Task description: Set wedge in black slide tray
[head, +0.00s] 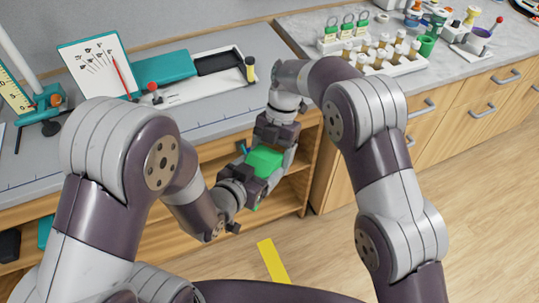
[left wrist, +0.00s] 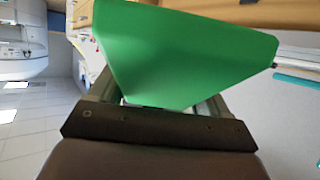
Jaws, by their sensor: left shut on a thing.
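The green wedge (head: 265,161) is held above the floor in front of the bench edge, between my two grippers. My left gripper (head: 254,173) is shut on it. In the left wrist view the wedge (left wrist: 185,55) fills the space between and beyond the fingers, its broad face towards the camera. My right gripper (head: 274,142) is right at the wedge's far end; whether its fingers grip it is hidden. The black slide tray (head: 220,62) appears to be the dark recessed section at the right of a long white track on the bench, and it looks empty.
A teal block (head: 164,70) sits left of the black section. A yellow-and-black post (head: 250,69) stands at the track's right end. A card with a red pointer (head: 95,67) stands left. Tube racks (head: 385,57) stand on the right counter. Open shelves lie below the bench.

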